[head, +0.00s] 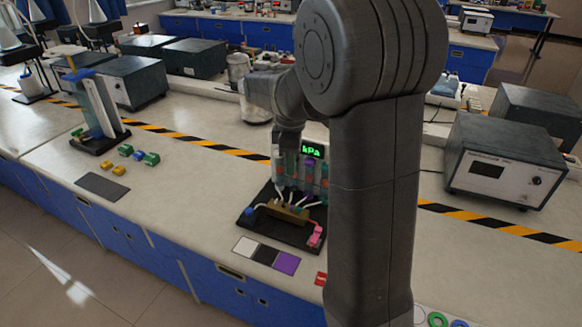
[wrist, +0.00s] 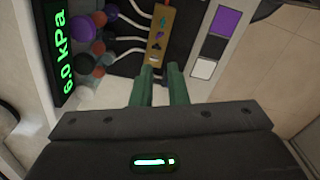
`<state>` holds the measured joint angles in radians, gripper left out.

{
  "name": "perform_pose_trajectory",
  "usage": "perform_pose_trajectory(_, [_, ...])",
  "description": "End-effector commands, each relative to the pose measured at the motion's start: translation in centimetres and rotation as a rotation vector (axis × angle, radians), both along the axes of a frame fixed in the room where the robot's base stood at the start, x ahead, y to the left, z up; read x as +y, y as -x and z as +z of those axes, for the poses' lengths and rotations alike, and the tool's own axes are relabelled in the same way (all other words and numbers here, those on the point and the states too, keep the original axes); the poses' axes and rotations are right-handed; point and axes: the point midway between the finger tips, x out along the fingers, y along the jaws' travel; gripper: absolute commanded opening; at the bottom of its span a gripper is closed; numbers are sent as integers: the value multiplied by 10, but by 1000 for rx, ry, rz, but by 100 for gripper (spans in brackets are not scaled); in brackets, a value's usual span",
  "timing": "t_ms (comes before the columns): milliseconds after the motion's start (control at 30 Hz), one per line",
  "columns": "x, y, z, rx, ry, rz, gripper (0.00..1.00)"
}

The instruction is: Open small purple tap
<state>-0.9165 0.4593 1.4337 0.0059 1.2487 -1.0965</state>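A pressure rig stands on a black base (head: 262,232) in the head view, with a brass-coloured block (head: 286,211) and white tubes on it. In the wrist view the block (wrist: 155,55) carries a row of small coloured taps. One of them looks like the small purple tap (wrist: 159,34), but it is tiny and blurred. My gripper (wrist: 160,68) has two green fingers apart, with a narrow gap at the near end of the block. Nothing is clearly held, and I cannot tell whether the fingers touch the block. In the head view my arm hides part of the rig.
A lit kPa display (wrist: 64,50) and several round coloured knobs (wrist: 97,48) lie left of the fingers. A card with white, black and purple squares (head: 267,254) lies before the base. Grey instrument boxes (head: 508,160) stand at right. Clear bench lies left of the rig.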

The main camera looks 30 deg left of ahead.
Motion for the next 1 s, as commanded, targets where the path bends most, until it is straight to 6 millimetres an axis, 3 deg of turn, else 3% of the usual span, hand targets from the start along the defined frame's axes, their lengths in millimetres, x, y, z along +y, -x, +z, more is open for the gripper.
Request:
perform_pose_trajectory(300, [1, 9, -34, 147, -135, 270, 0])
perform_pose_trajectory(500, [5, 14, -41, 199, -240, 431, 0])
perform_pose_trajectory(667, [7, 17, -46, 209, -264, 469, 0])
perform_pose_trajectory(767, [9, 21, -57, 211, -262, 468, 0])
perform_pose_trajectory(1000, [19, 34, -105, 213, -260, 466, 0])
